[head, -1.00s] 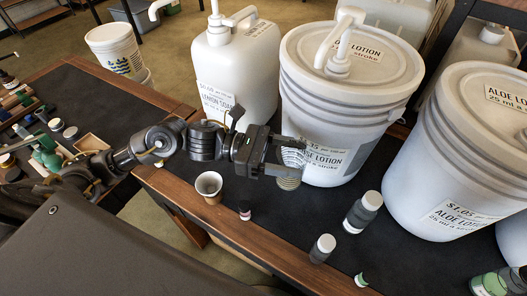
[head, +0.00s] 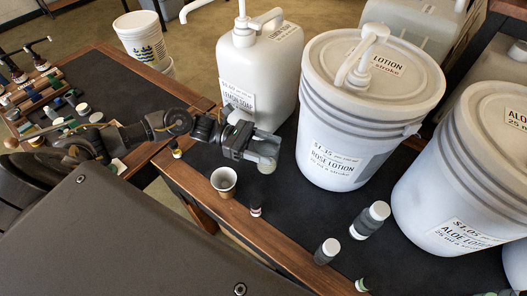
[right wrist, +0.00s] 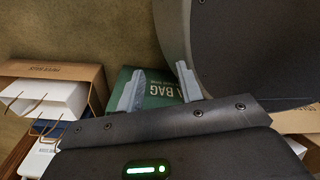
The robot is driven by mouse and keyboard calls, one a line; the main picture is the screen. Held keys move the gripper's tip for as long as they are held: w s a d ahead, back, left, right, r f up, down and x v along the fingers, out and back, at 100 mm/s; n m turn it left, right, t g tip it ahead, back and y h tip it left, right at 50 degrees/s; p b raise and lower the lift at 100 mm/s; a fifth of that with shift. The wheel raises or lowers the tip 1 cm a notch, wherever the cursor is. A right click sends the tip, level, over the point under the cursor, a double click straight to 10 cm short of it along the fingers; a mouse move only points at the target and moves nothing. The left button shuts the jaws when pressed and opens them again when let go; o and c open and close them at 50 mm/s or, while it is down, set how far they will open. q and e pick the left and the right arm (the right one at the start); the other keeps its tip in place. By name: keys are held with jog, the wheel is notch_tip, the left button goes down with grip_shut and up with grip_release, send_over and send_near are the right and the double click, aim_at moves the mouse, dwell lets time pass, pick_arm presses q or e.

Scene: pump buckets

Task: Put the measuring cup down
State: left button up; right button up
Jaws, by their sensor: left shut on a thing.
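My left gripper (head: 264,150) is in the head view, in front of the lemon soap jug (head: 258,75) and above the dark table top. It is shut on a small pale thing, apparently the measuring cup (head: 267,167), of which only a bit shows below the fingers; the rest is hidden. I cannot tell whether it touches the table. A paper cup (head: 223,183) stands upright on the table, left of and nearer than the gripper. My right gripper (right wrist: 158,90) shows in the right wrist view with its fingers apart and nothing between them.
The rose lotion bucket (head: 345,160) and aloe lotion bucket (head: 440,195) stand to the right.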

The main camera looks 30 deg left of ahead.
pick_arm(q)
jog(key=shift+w+a+f, duration=0.1)
jog(key=shift+a+f, duration=0.15)
jog(key=shift+f, duration=0.1)
jog(key=shift+w+a+f, duration=0.1)
jog(key=shift+a+f, duration=0.2)
jog(key=shift+f, duration=0.05)
notch_tip(320, 180, down, 2)
jog(key=shift+f+p, duration=0.1)
jog(key=shift+p, duration=0.55)
jog(key=shift+f, duration=0.5)
pick_arm(e)
jog(key=shift+w+d+r, duration=0.1)
jog(key=shift+d+r, duration=0.45)
jog(key=shift+r, duration=0.2)
jog(key=shift+f, duration=0.1)
pick_arm(q)
jog(key=shift+f+b, duration=0.15)
jog(key=shift+b, duration=0.15)
jog(key=o, duration=1.1)
jog(key=shift+c, duration=0.2)
pick_arm(e)
jog(key=shift+a+f, duration=0.1)
